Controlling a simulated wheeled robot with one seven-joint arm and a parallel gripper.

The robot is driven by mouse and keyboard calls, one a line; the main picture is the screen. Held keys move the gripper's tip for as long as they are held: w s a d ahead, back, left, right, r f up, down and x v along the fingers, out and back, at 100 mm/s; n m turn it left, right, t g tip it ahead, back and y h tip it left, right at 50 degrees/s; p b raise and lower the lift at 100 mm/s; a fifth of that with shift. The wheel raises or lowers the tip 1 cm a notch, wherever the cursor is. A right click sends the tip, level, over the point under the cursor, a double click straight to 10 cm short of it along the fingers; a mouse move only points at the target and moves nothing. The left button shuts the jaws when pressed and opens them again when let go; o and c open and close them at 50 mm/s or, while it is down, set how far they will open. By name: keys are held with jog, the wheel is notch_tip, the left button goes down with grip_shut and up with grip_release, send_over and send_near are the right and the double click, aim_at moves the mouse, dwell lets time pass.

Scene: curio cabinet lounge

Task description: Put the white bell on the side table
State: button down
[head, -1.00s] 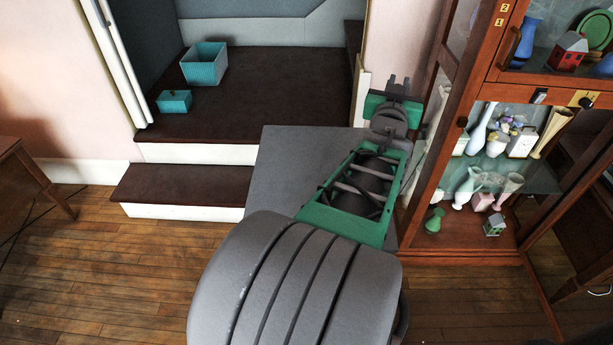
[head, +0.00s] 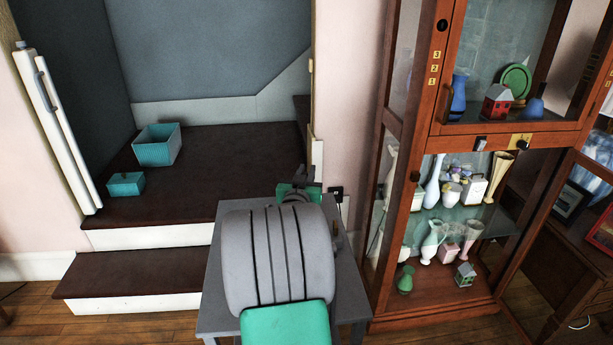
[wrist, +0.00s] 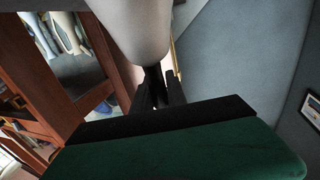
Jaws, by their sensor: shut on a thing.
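My gripper (wrist: 154,90) is shut on a smooth, pale, rounded thing that looks like the white bell (wrist: 140,28), held at its black fingertips; only part of it shows in the wrist view. In the head view my gripper (head: 304,173) is small and lies beyond my arm, and the bell cannot be made out there. A grey table (head: 348,290), which looks like the side table, stands below my arm. My arm hides much of its top; the bare parts that show are at its sides.
A wooden glass cabinet (head: 390,180) with several vases and ornaments stands close on the right. Dark steps (head: 135,272) and a platform (head: 230,150) lie left and behind, with a teal bin (head: 158,150) and a small teal box (head: 126,184) on it.

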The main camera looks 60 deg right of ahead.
jog(key=shift+r, duration=0.1)
jog(key=shift+f, duration=0.25)
jog(key=c, duration=1.3)
grip_release()
jog(key=shift+c, duration=0.2)
jog(key=shift+r, duration=0.25)
jog(key=v, duration=1.2)
jog(key=shift+s, duration=0.1)
